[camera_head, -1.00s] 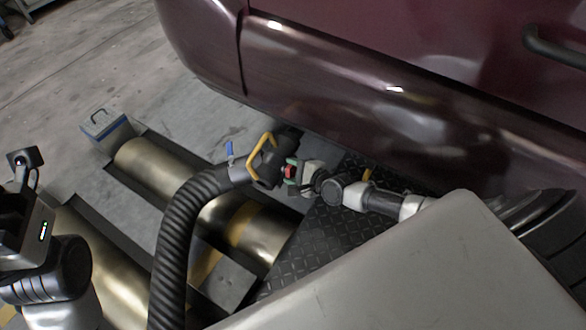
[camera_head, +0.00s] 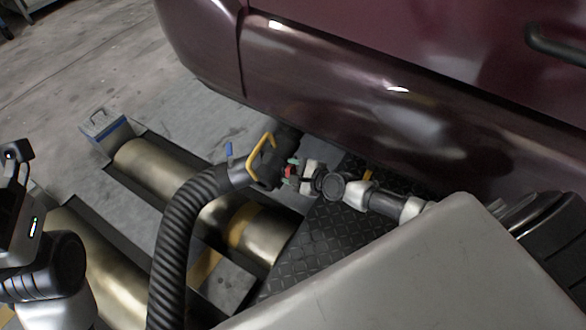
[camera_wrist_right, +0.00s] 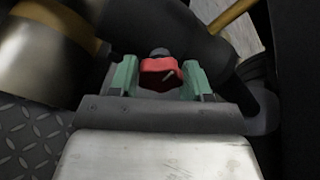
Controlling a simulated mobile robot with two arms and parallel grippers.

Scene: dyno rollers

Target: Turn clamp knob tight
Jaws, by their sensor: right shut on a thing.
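The red clamp knob (camera_wrist_right: 160,72) sits between the green fingertips of my right gripper (camera_wrist_right: 160,80) in the right wrist view. The gripper is shut on it. In the head view the knob (camera_head: 289,172) is a small red spot beside the dark nozzle (camera_head: 268,172) at the end of the black hose, and my right gripper (camera_head: 295,172) reaches it from the right. The far side of the knob is hidden. My left arm shows at the left edge, but its fingers are not in view.
The maroon car (camera_head: 340,90) hangs low over the work area. Metal rollers (camera_head: 150,168) lie in floor pits to the left. The ribbed black hose (camera_head: 172,250) runs down to the bottom edge. Black tread plate (camera_head: 320,240) lies below my right arm.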

